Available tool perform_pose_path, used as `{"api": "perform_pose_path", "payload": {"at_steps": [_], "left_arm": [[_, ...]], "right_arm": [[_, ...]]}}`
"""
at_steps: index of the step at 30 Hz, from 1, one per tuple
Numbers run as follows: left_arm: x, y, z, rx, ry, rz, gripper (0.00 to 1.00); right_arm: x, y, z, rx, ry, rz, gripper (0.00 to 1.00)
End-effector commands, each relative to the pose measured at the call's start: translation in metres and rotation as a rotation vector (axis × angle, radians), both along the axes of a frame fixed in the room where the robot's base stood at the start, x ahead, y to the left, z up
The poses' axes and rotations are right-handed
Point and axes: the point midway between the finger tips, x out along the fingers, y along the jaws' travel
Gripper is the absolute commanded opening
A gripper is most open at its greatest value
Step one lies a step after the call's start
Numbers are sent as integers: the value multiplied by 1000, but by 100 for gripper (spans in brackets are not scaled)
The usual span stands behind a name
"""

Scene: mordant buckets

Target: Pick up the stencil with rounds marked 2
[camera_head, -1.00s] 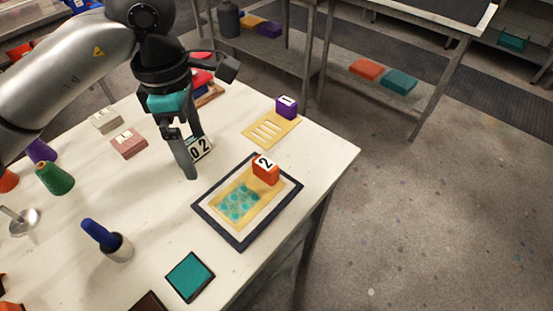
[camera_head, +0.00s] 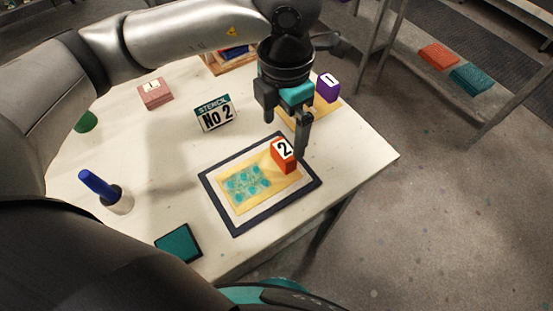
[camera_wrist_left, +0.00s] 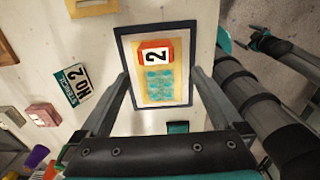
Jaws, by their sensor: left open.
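The stencil with rounds (camera_head: 267,169) is a yellow sheet with teal rounds at one end and an orange block marked 2 (camera_head: 285,160) as its grip. It lies flat in a dark-bordered white frame (camera_head: 238,226) on the table. The stencil (camera_wrist_left: 174,72) and its block (camera_wrist_left: 155,52) also show in the left wrist view, between the fingers. My left gripper (camera_head: 285,140) is open and empty above the block, one finger partly behind it in the head view. A dark arm at the right of the wrist view seems to be my right one; its jaws (camera_wrist_left: 252,40) are unclear.
A purple block marked 1 (camera_head: 328,87) on another yellow stencil stands just behind my gripper. A "Stencil No 2" sign (camera_head: 214,114) stands left of it. The table edge is close on the right.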

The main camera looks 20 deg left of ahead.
Motion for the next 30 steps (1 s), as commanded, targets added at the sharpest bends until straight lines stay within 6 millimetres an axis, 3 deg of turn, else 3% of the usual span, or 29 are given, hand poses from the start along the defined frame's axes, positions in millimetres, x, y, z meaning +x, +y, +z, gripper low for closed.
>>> {"api": "perform_pose_path", "payload": {"at_steps": [4,13,21,30], "left_arm": [[0,1,-29,1,3,2,100],[1,2,-52,0,2,2,100],[3,5,-90,1,1,1,100],[4,5,-95,0,-1,-1,100]], "right_arm": [[-1,0,-3,1,1,0,100],[-1,1,-3,2,1,0,100],[0,2,-5,3,1,0,100],[1,3,-5,3,0,0,100]]}}
